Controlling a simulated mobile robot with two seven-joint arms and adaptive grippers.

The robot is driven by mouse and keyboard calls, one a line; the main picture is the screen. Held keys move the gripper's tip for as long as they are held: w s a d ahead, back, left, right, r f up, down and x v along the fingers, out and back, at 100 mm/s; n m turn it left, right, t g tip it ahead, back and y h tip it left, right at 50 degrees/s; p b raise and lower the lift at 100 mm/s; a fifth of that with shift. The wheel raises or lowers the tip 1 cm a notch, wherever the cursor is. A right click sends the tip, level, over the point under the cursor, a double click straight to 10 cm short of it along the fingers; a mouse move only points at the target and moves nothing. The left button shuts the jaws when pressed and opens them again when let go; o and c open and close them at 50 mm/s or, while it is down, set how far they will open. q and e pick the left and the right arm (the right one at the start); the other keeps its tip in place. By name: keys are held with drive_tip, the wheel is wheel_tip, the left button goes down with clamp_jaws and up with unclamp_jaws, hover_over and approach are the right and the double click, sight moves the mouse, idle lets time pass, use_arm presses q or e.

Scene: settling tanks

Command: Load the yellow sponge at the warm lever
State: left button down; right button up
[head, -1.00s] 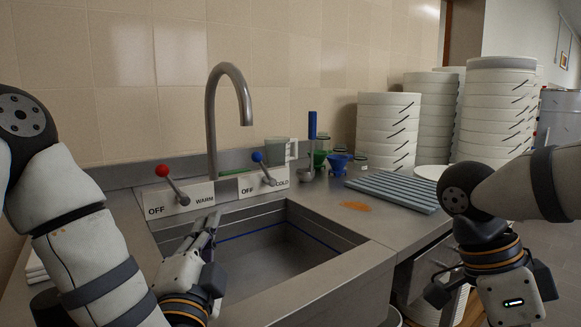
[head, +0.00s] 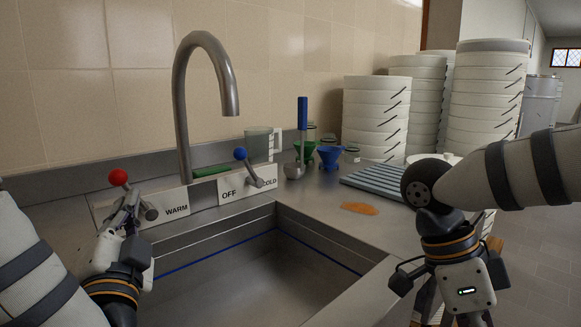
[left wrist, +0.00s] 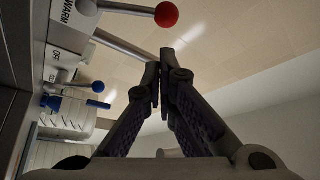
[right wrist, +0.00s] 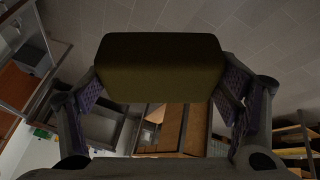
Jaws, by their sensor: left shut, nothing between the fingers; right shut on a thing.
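The warm lever (head: 128,192) has a red ball on top and stands beside the WARM label on the sink's back ledge. It also shows in the left wrist view (left wrist: 130,44). My left gripper (head: 131,200) is shut and empty, right at the lever in the head view; whether they touch I cannot tell. My right gripper (right wrist: 160,85) is shut on a dark yellow block, the yellow sponge (right wrist: 160,66), which spans its fingers in the right wrist view. In the head view the right gripper hangs low at the right, and the sponge is not clearly visible there.
The tall tap (head: 180,110) rises behind the sink basin (head: 240,285). The blue-knobbed cold lever (head: 250,170) is right of it. A blue-handled tool (head: 302,130), funnels, an orange cloth (head: 360,208), a slatted grey rack (head: 375,186) and stacked white tubs (head: 375,115) occupy the right counter.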

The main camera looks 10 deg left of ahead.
drive_tip(key=shift+s+d+r, duration=0.1)
use_arm(q)
drive_tip(key=x, duration=0.9)
drive_tip(key=shift+r, duration=0.3)
use_arm(e)
drive_tip(key=shift+s, duration=0.15)
use_arm(q)
drive_tip(key=shift+w, duration=0.15)
use_arm(e)
drive_tip(key=shift+r, duration=0.15)
wheel_tip(320, 180, up, 3)
drive_tip(key=shift+f+t+p, duration=0.15)
drive_tip(key=shift+t+p, duration=0.15)
drive_tip(key=shift+p, duration=0.35)
drive_tip(key=shift+s+r, duration=0.15)
drive_tip(key=shift+r, duration=0.2)
use_arm(q)
drive_tip(key=shift+s+a+f+n+y, duration=0.4)
drive_tip(key=shift+s+a+n, duration=0.1)
use_arm(e)
drive_tip(key=shift+f, duration=0.15)
use_arm(q)
drive_tip(key=shift+f, duration=0.1)
